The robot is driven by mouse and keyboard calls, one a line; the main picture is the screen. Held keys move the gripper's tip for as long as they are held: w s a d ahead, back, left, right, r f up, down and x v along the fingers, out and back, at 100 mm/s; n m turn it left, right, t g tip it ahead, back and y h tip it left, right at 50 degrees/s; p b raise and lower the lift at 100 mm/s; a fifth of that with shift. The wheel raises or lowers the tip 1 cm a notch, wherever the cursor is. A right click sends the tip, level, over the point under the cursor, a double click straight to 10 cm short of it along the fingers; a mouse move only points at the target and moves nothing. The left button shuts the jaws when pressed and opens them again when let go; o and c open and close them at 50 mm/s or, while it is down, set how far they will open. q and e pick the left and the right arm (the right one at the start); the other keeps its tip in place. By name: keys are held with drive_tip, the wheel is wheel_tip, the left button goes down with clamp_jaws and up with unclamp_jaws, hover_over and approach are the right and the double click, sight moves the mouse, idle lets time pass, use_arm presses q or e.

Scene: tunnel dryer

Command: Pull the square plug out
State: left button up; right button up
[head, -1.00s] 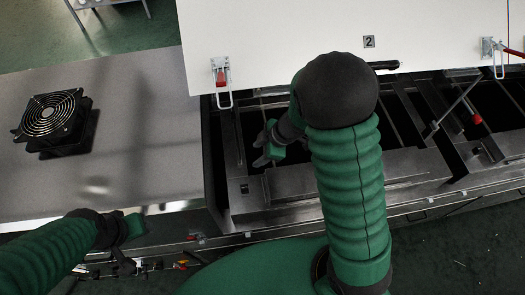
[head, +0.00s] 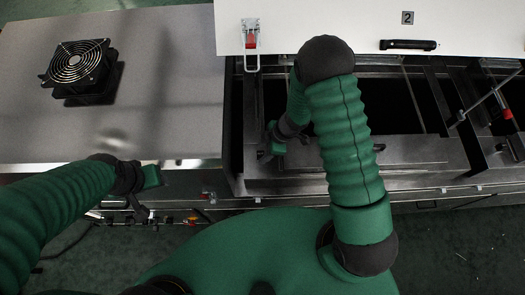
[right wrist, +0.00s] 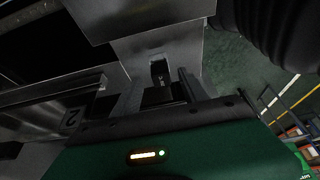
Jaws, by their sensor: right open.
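The square plug (right wrist: 160,72) appears in the right wrist view as a small dark block in a square recess of a pale metal face. My right gripper (right wrist: 178,88) is open, its dark fingers pointing towards that face close to the plug; I cannot tell whether they touch it. In the head view my right gripper (head: 265,153) is over the left end of the metal dryer frame (head: 300,187), and the plug cannot be made out there. My left gripper (head: 150,192) hangs near the front edge of the grey table, away from the plug; its jaw opening is unclear.
A black fan (head: 78,66) lies on the grey table (head: 165,120) at left. The white lid (head: 330,22), marked 2, with a red-handled latch (head: 251,38), is behind the open dryer bay. Thin rails cross the bay.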

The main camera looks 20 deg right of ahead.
drive_tip(key=shift+a+f, duration=0.4)
drive_tip(key=shift+f, duration=0.1)
clamp_jaws()
idle(0.3)
